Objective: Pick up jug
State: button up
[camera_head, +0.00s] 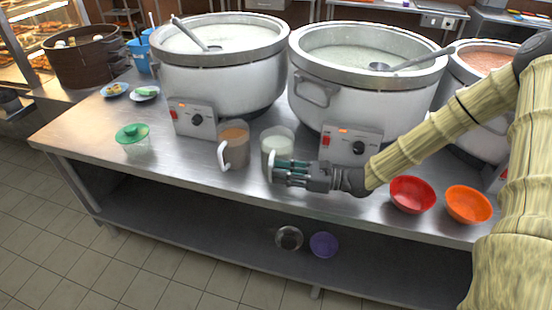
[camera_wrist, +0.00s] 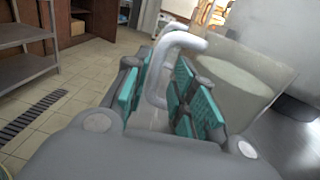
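A clear jug with whitish contents (camera_head: 277,142) stands upright on the steel counter, in front of the big pots. My gripper (camera_head: 279,171) is at its near side, by its white handle. In the wrist view this jug (camera_wrist: 245,80) is at the right, and its handle (camera_wrist: 157,88) lies between the teal pads of my gripper (camera_wrist: 163,72). The fingers are apart, on either side of the handle; I cannot tell whether a pad touches it. A second jug with brown contents (camera_head: 235,143) stands just to the left, with its own white handle.
Large stockpots (camera_head: 222,70) with control boxes (camera_head: 352,146) stand close behind the jugs. A green-lidded container (camera_head: 133,136) is at the left. A red bowl (camera_head: 412,194) and an orange bowl (camera_head: 468,204) are at the right. The front counter strip (camera_head: 180,160) is bare.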

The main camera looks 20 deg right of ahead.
jog(key=shift+x, duration=1.75)
jog(key=shift+s, duration=0.1)
grip_shut()
